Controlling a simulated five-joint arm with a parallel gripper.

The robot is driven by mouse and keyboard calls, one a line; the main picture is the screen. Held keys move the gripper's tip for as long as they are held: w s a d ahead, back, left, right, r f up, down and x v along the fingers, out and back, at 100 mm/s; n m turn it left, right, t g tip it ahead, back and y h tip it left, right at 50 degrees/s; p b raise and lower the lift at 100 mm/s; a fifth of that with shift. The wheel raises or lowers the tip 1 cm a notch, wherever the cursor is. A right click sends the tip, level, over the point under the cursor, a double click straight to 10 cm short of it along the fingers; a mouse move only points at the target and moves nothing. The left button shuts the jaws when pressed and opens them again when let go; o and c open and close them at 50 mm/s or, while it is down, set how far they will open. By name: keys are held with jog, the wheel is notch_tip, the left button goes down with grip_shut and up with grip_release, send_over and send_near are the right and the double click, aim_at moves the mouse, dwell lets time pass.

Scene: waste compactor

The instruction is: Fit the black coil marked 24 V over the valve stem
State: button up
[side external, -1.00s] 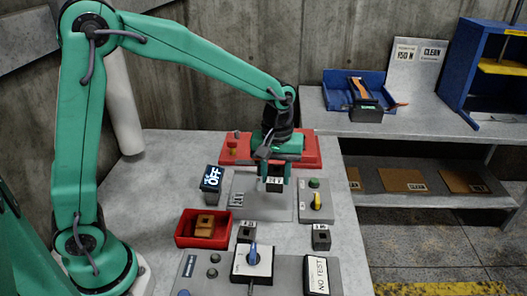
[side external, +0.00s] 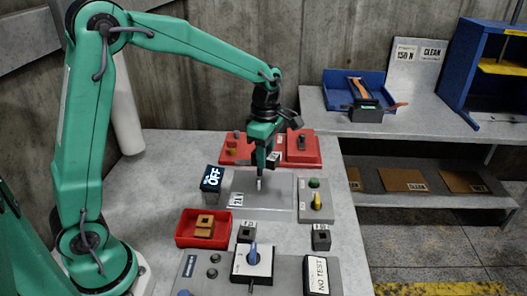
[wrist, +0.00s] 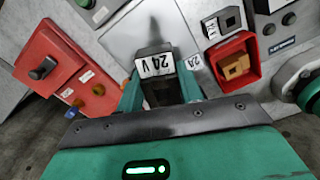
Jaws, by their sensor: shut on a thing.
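My gripper (side external: 266,160) is shut on the black coil (side external: 273,158), which is above the grey plate, near the red boxes in the side view. In the wrist view the coil (wrist: 154,64) sits between my fingers (wrist: 160,95), with its white label reading 24 V. The pale upright valve stem (side external: 259,183) stands on the grey plate (side external: 280,192), just below my gripper in the side view. The coil is apart from the stem. I cannot pick out the stem in the wrist view.
A red tray (side external: 180,232) holds an orange-brown block (side external: 204,226). Dark labelled blocks (side external: 247,232) (side external: 321,238) stand in front. A blue-handled panel (side external: 252,262) stands in front.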

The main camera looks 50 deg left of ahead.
jog(key=n, duration=0.1)
jog(key=a+n, duration=0.2)
jog(key=n, duration=0.1)
jog(key=shift+w+r, duration=0.15)
jog(key=shift+w, duration=0.15)
jog(key=shift+f, duration=0.2)
send_over(262, 189)
jog(key=shift+f, duration=2.7)
jog(key=shift+f, duration=2.35)
dwell(0.3)
jog(key=o, duration=1.2)
jog(key=shift+c, duration=0.2)
jog(key=shift+r, duration=0.1)
jog(key=shift+d+r, duration=0.1)
jog(key=shift+r, duration=3.75)
